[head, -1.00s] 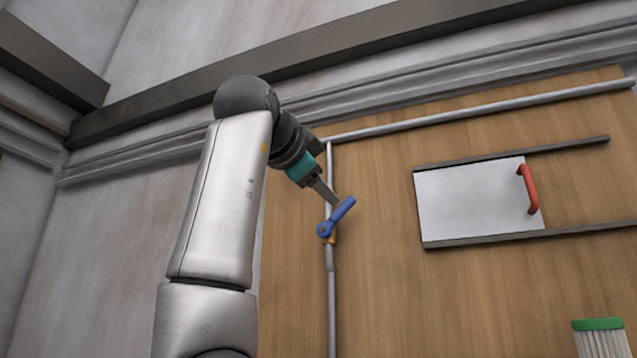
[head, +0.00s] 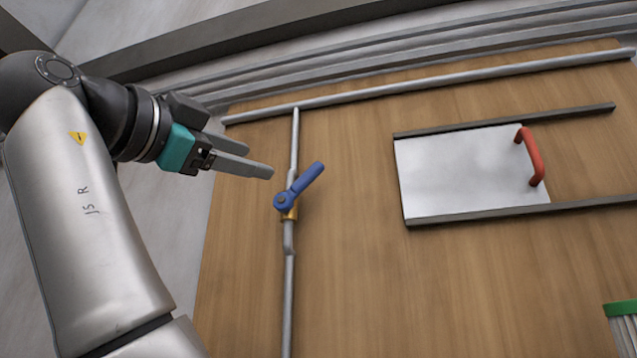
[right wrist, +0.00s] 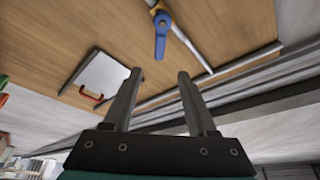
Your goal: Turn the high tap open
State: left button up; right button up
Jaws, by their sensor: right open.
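The high tap has a blue lever handle (head: 300,186) on a brass body (head: 290,213), fitted on a grey vertical pipe on the wooden panel. The lever slants up to the right, at an angle to the pipe. My right gripper (head: 258,164) is open and empty, to the left of the tap and apart from the lever. In the right wrist view the blue lever (right wrist: 161,36) lies beyond the open fingertips (right wrist: 160,75), with clear space between. My left gripper is not in view.
A grey pipe (head: 450,86) runs along the top of the wooden panel (head: 350,270). To the right, a metal sliding plate (head: 465,175) with a red handle (head: 532,158) sits between two dark rails. A green-topped brush-like object (head: 621,309) is at the lower right.

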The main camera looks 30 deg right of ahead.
jog(key=p, duration=0.1)
send_near(306, 175)
jog(key=p+x, duration=0.2)
jog(key=x, duration=0.6)
jog(key=shift+d+p, duration=0.1)
jog(key=shift+p, duration=0.2)
jog(key=shift+w+d+r, duration=0.1)
jog(key=shift+w+d, duration=0.15)
jog(key=shift+d, duration=0.25)
jog(key=shift+c, duration=0.4)
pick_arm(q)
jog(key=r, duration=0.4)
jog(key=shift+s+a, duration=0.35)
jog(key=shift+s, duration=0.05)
pick_arm(e)
grip_shut()
